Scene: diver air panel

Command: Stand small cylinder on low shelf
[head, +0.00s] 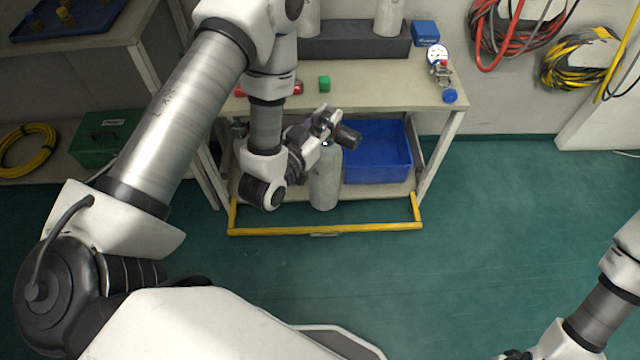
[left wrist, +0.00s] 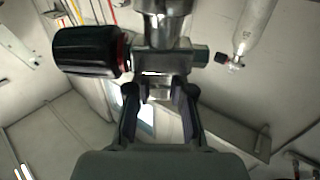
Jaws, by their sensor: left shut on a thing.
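The small cylinder (head: 325,182) is pale grey and stands about upright at the front of the low shelf (head: 385,190), behind the yellow rail. I cannot tell whether its base touches the shelf. My left gripper (head: 322,130) is shut on the metal valve at its top. The left wrist view shows the fingers (left wrist: 160,95) around the valve (left wrist: 160,60), with its black knob (left wrist: 88,50) to the left. My right arm comes in at the lower right; only a dark bit of its gripper (head: 515,355) shows at the bottom edge.
A blue bin (head: 378,150) stands right beside the cylinder on the low shelf. A yellow rail (head: 325,229) runs along the shelf's front.

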